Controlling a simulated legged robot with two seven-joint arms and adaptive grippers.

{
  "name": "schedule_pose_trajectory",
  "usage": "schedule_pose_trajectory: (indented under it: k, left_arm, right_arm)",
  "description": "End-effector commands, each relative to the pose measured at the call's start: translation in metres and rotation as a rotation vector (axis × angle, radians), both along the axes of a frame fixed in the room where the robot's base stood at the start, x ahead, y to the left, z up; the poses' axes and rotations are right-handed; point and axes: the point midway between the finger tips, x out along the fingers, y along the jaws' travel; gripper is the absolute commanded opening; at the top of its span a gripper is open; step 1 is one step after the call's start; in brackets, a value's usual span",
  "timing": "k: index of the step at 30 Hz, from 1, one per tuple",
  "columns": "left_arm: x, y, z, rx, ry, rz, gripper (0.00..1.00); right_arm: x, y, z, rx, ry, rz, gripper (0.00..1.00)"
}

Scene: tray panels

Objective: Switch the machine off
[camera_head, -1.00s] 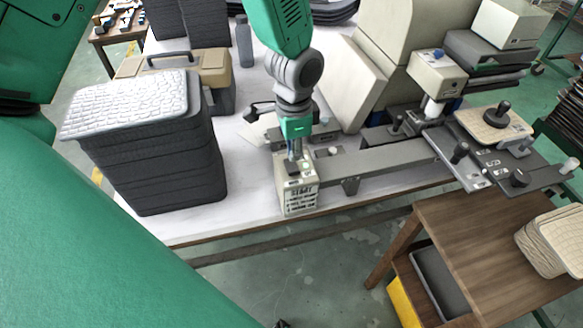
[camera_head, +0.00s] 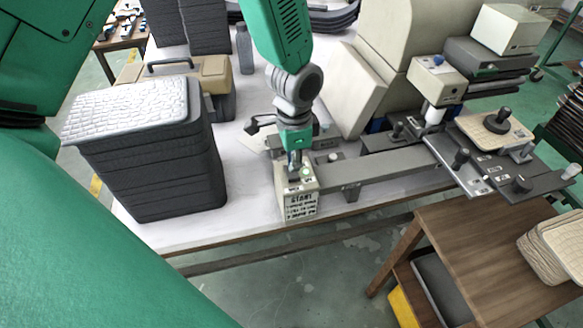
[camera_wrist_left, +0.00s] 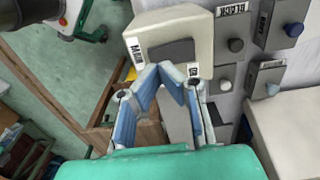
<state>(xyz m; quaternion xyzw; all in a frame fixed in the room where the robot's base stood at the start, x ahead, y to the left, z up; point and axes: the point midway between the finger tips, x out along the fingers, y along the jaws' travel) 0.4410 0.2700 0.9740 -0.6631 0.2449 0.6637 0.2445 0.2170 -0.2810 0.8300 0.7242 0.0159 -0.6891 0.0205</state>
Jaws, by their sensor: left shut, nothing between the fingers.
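My left gripper (camera_head: 295,172) is shut and empty, pointing down just over the top of this box. In the left wrist view the shut fingertips (camera_wrist_left: 164,68) are in front of a dark switch plate (camera_wrist_left: 172,52) on a cream box (camera_wrist_left: 188,27) with a MAIN label. I cannot tell whether the tips touch it. My right gripper is not in view.
A grey rail (camera_head: 375,170) runs right from the box to a plate with several knobs (camera_head: 490,150). A stack of dark trays (camera_head: 160,165) stands to the left, with a tan case (camera_head: 205,72) behind. A wooden side table (camera_head: 470,240) is at the lower right.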

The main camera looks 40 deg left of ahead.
Motion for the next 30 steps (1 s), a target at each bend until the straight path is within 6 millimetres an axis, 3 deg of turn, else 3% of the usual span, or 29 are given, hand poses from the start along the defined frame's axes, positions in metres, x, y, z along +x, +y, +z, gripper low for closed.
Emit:
schedule_pose_trajectory:
  k: [30]
  left_arm:
    - [-0.0001, 0.0000, -0.0064, 0.001, 0.001, 0.000, 0.00]
  right_arm:
    - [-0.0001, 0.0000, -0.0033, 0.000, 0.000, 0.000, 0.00]
